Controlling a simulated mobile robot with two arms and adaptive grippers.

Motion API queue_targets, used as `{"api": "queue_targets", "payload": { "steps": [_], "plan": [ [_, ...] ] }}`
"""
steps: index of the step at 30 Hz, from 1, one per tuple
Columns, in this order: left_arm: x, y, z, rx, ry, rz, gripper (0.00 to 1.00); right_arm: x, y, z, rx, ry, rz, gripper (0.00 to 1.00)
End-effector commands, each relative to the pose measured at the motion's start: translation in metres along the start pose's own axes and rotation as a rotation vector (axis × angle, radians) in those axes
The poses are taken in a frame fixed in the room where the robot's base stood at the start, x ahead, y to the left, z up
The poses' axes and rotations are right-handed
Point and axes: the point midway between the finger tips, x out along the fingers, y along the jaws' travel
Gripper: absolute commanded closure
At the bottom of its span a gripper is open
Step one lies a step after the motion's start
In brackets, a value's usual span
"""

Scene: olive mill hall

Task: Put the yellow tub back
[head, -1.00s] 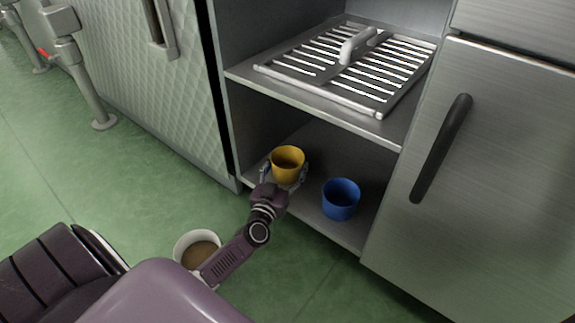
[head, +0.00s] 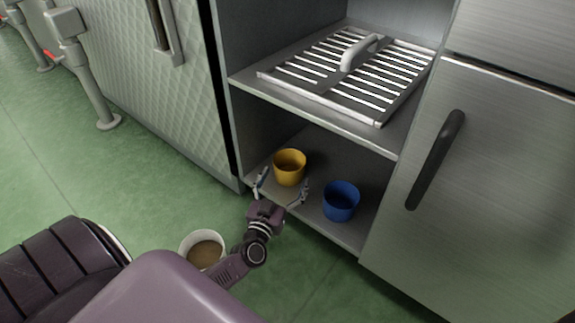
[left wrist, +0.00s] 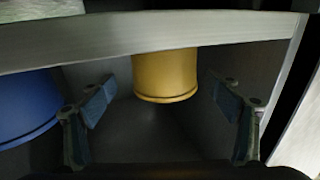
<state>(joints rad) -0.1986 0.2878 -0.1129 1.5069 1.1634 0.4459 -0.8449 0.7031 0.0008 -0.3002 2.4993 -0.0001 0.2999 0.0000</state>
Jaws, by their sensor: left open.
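The yellow tub (head: 290,168) stands upright on the lower shelf (head: 318,158) of the open cabinet, towards its left side. My left gripper (head: 282,190) is open just in front of the tub, with its fingers spread and clear of it. In the left wrist view the yellow tub (left wrist: 165,76) shows between the two open fingers (left wrist: 163,108) and beyond them, apart from both. My right gripper is not in view.
A blue tub (head: 341,202) stands on the same shelf to the right, close to my gripper's right finger. A slatted metal rack with a handle (head: 358,52) lies on the shelf above. A pale tub with brown contents (head: 204,250) is near my left forearm, over the green floor.

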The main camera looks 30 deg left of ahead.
Motion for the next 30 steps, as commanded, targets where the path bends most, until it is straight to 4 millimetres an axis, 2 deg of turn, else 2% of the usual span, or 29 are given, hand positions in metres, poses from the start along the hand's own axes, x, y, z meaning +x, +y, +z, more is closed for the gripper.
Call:
{"api": "queue_targets", "payload": {
  "steps": [1, 3, 8, 30],
  "plan": [
    [-0.008, 0.000, -0.003, 0.000, -0.003, -0.001, 0.18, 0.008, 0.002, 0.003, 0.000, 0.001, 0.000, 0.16],
    [-0.017, 0.000, -0.002, 0.000, -0.003, -0.001, 0.18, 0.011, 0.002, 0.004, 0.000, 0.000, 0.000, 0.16],
    [-0.026, 0.001, -0.001, 0.000, 0.000, 0.000, 0.18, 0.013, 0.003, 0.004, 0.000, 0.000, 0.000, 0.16],
    [-0.027, 0.001, 0.000, -0.001, 0.001, -0.001, 0.18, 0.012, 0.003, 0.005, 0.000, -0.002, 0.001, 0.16]
  ]
}}
